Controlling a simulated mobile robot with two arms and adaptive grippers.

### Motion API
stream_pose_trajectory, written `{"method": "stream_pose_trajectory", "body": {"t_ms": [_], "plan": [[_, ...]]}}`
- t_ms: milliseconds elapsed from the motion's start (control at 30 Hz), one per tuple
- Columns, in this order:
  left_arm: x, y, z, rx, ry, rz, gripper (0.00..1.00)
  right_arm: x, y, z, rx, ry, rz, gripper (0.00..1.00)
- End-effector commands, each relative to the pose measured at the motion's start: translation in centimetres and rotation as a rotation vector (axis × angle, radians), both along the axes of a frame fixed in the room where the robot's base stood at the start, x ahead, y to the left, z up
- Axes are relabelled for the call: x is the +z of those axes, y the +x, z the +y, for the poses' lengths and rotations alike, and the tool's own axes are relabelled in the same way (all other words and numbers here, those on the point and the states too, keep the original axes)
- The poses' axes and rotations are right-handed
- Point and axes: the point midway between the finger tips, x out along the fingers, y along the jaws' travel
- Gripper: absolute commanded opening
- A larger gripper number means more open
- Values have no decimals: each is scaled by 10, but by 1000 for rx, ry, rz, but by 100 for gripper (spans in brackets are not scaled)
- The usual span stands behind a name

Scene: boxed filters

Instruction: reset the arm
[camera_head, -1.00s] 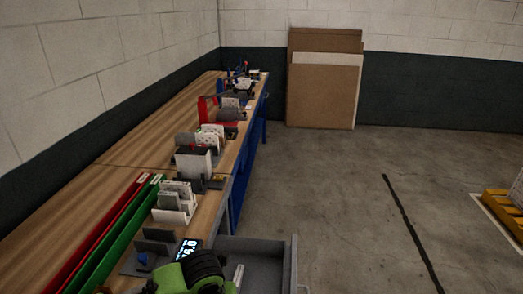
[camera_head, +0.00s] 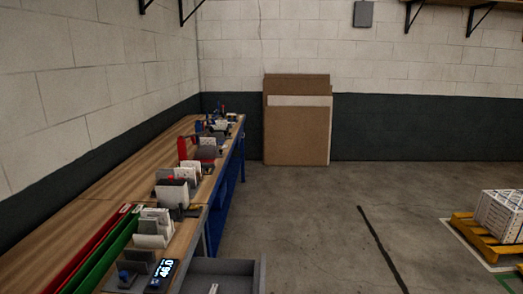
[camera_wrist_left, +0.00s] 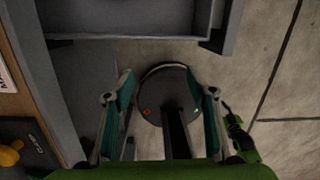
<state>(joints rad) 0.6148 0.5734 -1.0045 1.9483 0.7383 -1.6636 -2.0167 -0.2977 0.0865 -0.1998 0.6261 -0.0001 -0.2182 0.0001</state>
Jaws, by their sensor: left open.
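My left gripper (camera_wrist_left: 165,115) shows in the left wrist view with its two teal-lined fingers spread apart and nothing between them. It points down over a round dark disc with a post and the concrete floor (camera_wrist_left: 275,150). The grey drawer or tray (camera_wrist_left: 130,18) lies past the fingertips, apart from them. In the head view neither gripper shows.
A wooden workbench (camera_head: 90,215) runs along the left wall, with red (camera_head: 90,247) and green (camera_head: 108,252) channels and several boxed parts in holders. A grey tray (camera_head: 228,268) juts from its front. Brown boards (camera_head: 297,130) lean on the back wall. A yellow pallet (camera_head: 480,238) holds boxes at right. The floor between is clear.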

Motion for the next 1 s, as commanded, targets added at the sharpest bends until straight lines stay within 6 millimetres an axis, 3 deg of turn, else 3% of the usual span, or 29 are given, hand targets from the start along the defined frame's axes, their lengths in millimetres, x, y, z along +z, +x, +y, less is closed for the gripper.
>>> {"method": "stream_pose_trajectory", "body": {"t_ms": [367,467,600,667,800,1000], "plan": [[-4,-28,-40,392,-191,9,51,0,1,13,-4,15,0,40],[-3,-38,-50,572,-265,24,51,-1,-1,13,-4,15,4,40],[-2,-55,-57,953,-396,70,51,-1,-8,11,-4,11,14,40],[-1,-63,-54,1175,-458,96,51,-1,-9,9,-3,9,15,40],[-3,-82,-28,1696,-561,144,51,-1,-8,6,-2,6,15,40],[-10,-110,19,2229,-619,149,51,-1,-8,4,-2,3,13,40]]}}
